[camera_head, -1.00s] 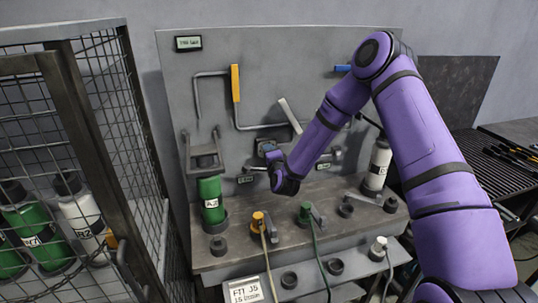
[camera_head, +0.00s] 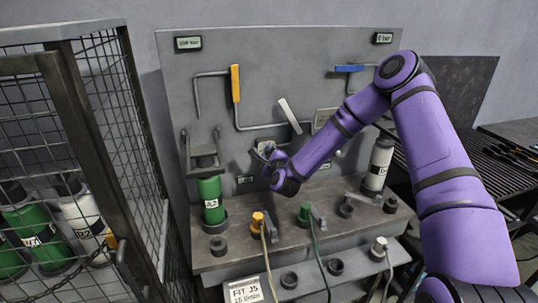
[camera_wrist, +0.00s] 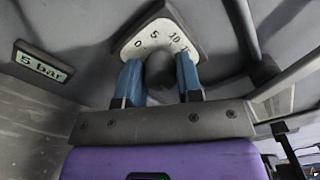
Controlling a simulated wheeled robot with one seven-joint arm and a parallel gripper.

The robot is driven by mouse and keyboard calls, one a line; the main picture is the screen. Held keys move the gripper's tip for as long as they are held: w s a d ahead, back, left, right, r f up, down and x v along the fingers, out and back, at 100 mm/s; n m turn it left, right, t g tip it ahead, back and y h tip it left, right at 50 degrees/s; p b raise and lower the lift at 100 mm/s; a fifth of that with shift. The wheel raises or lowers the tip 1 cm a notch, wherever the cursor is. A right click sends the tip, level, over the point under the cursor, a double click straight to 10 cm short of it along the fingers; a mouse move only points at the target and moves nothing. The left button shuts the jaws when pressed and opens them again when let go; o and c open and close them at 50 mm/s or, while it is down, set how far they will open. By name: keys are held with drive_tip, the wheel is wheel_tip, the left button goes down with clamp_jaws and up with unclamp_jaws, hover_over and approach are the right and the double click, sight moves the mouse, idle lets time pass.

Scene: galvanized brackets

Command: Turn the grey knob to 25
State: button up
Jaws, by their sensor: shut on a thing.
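The grey knob (camera_wrist: 160,72) is between the two blue fingers of my gripper (camera_wrist: 160,62) in the wrist view, and they are shut on it. The knob sits in front of a pale dial plate (camera_wrist: 140,43) with the marks 0, 5, 10 and part of a further mark. A 25 mark is not visible, and the knob's pointer is hidden. A small display (camera_wrist: 43,61) left of the dial reads 5 bar. In the head view my gripper (camera_head: 266,152) is at the middle of the grey panel (camera_head: 210,110) and covers the knob.
A yellow-handled lever (camera_head: 235,83), a white lever (camera_head: 289,115) and a blue-handled lever (camera_head: 349,68) are on the panel around my arm. Green bottle (camera_head: 210,200) and white bottle (camera_head: 379,163) stand on the bench below. A wire cage (camera_head: 140,120) is on the left.

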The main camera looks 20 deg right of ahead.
drive_tip(key=shift+f, duration=0.1)
idle(0.3)
drive_tip(key=o, duration=0.9)
drive_tip(key=shift+s, duration=0.15)
drive_tip(key=s, duration=1)
drive_tip(key=shift+s, duration=0.3)
